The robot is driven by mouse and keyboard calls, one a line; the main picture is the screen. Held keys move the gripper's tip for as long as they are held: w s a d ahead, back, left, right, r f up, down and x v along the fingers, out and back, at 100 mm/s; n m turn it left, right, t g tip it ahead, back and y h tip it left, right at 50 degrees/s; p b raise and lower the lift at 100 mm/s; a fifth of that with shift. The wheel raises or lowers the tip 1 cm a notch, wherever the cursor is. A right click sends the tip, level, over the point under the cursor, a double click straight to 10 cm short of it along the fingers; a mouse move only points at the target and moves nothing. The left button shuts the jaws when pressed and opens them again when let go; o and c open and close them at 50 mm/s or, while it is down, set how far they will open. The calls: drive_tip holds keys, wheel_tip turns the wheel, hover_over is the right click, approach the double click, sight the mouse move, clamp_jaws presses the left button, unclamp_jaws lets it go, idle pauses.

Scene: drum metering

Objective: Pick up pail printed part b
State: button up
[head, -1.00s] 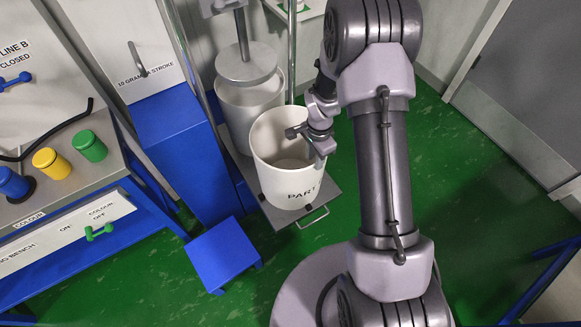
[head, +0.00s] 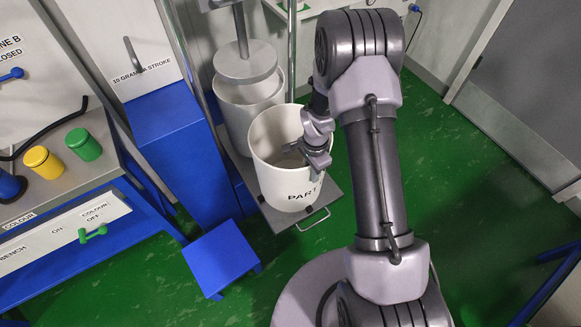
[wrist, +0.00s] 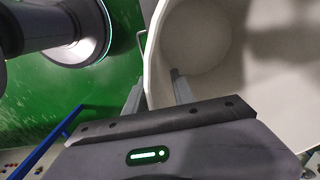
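The white pail printed "PART" (head: 277,183) stands upright on a grey platform in the head view; the letter after the word is hidden. It looks empty. My gripper (head: 304,161) is at its right rim. In the wrist view the pail (wrist: 215,45) fills the upper right, and my gripper (wrist: 157,93) has one finger outside the wall and one inside. A gap shows between the fingers, with the rim passing between them. I cannot see either finger pressing on the wall.
A second white pail (head: 238,124) stands close behind, under a round grey plate (head: 245,63). A blue step (head: 221,259) is in front on the left. A bench with coloured pots (head: 84,145) is at far left. Green floor (head: 470,190) is clear on the right.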

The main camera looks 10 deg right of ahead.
drive_tip(key=shift+f, duration=0.15)
idle(0.3)
clamp_jaws()
idle(1.2)
